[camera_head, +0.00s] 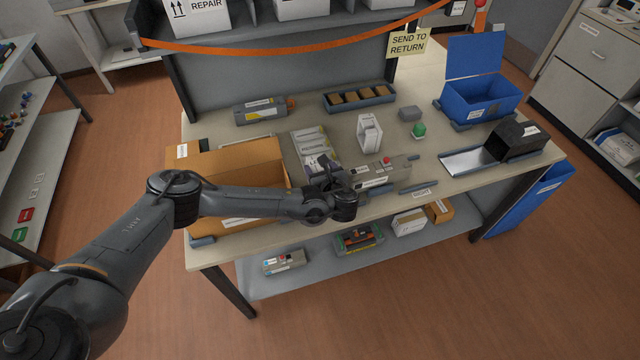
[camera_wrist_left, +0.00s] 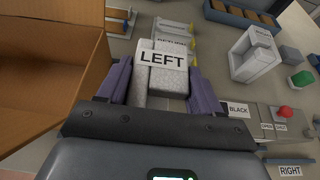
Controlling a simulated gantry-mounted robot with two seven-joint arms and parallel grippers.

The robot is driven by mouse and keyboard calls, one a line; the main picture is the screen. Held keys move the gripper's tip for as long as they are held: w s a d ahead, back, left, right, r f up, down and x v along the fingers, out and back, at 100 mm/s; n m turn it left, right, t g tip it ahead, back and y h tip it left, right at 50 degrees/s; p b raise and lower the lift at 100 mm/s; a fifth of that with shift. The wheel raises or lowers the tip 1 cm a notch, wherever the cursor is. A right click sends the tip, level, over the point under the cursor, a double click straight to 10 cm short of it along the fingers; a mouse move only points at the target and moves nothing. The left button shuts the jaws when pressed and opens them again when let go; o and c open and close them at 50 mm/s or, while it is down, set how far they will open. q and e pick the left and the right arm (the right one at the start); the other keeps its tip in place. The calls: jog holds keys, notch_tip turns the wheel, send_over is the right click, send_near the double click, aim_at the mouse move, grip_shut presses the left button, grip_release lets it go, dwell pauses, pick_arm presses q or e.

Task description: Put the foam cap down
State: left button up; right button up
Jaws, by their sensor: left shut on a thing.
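A white foam cap marked LEFT (camera_wrist_left: 163,82) sits between the two fingers of my left gripper (camera_wrist_left: 160,85) in the left wrist view. The gripper is shut on it. In the head view my left gripper (camera_head: 328,172) is over the front of the table, just right of the open cardboard box, and mostly hides the cap. Whether the cap touches anything below it is not clear. A second white foam-like piece (camera_head: 368,132) stands upright to the right, and it also shows in the left wrist view (camera_wrist_left: 252,58). My right gripper is not in view.
The open cardboard box (camera_head: 235,155) is close on the left. Pale packets (camera_head: 312,142) lie beyond the gripper. A grey unit with a red button (camera_head: 385,172) is close on the right. Farther away are a compartment tray (camera_head: 345,107), a blue bin (camera_head: 480,98) and a black box (camera_head: 510,142).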

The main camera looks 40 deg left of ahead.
pick_arm(q)
jog(key=shift+f+b, duration=0.3)
jog(key=shift+f, duration=2.25)
jog(key=shift+f, duration=0.2)
jog(key=o, duration=1)
jog(key=shift+o, duration=0.2)
jog(key=shift+r, duration=0.15)
